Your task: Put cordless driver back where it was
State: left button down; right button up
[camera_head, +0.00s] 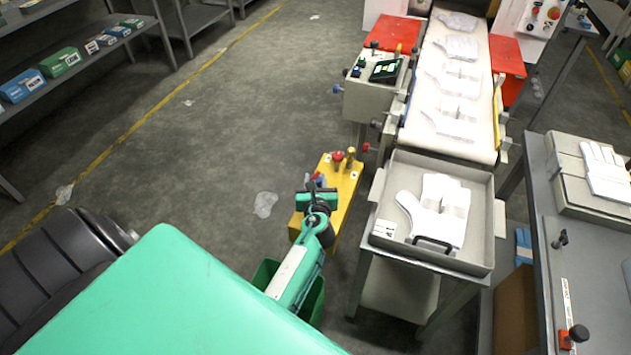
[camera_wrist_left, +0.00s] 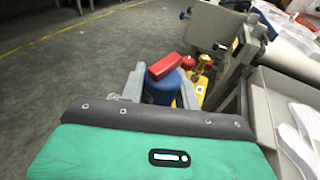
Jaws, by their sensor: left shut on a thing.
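The cordless driver (camera_wrist_left: 163,86) shows in the left wrist view as a blue rounded body with a red block on top. My left gripper (camera_wrist_left: 161,92) has its grey fingers on either side of it and is shut on it. In the head view, my left gripper (camera_head: 317,200) is over the near part of a yellow stand (camera_head: 345,185), and only small red and blue bits of the driver (camera_head: 316,180) show past it. The driver's lower part is hidden, so I cannot tell whether it touches the stand. My right gripper is in neither view.
Red and yellow-handled tools (camera_head: 338,158) stand at the far end of the yellow stand. A grey tray (camera_head: 392,165) with white gloves is close on the right, below a conveyor (camera_head: 463,50). A green bin (camera_head: 312,302) is below my arm. Floor to the left is open.

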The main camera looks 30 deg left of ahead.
pick_arm(q)
jog(key=c, duration=1)
grip_release()
jog(key=shift+f, duration=0.1)
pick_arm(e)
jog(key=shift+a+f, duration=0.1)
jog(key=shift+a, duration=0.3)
